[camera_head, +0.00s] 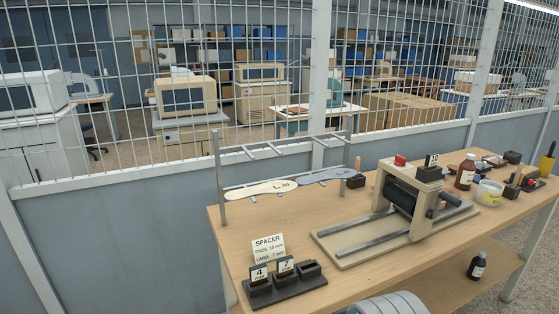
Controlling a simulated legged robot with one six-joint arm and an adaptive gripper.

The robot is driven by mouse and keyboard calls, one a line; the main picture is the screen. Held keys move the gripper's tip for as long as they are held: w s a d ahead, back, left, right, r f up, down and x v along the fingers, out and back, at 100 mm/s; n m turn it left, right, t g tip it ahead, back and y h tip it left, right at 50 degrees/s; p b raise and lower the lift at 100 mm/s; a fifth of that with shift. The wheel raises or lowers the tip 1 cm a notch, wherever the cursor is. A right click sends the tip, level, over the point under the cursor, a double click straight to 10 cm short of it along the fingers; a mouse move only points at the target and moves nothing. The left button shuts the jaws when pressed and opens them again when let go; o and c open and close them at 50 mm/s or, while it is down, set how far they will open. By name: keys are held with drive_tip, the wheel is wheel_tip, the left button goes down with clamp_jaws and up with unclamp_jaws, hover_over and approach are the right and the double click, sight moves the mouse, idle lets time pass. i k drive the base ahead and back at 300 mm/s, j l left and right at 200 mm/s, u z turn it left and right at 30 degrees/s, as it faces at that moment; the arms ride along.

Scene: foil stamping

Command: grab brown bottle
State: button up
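A brown bottle (466,170) with a pale label stands upright on the wooden table (290,231), toward its far right part. It is behind the beige stamping press (407,182) and beside a white tub (489,192) with a yellowish label. A second, darker bottle (477,266) with a black cap and a pale label stands upright on the lower shelf. My gripper is not in view, so its state is hidden.
A spacer stand (287,290) with number cards sits at the table's front left. A metal rack (217,180) holds insole-shaped pieces behind it. A mesh partition (130,100) runs behind the table.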

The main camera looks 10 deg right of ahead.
sight(466, 170)
drive_tip(key=i+l, duration=0.2)
drive_tip(key=l, duration=0.4)
drive_tip(key=i+l, duration=0.15)
drive_tip(key=l, duration=0.45)
drive_tip(key=i+l, duration=0.2)
drive_tip(key=l, duration=0.4)
drive_tip(key=i+l, duration=0.15)
drive_tip(key=l, duration=0.45)
drive_tip(key=i+l, duration=0.2)
drive_tip(key=l, duration=0.4)
drive_tip(key=i+l, duration=0.2)
drive_tip(key=l, duration=0.4)
drive_tip(key=i+l, duration=0.15)
drive_tip(key=l, duration=0.45)
drive_tip(key=i+l, duration=0.2)
drive_tip(key=l, duration=0.4)
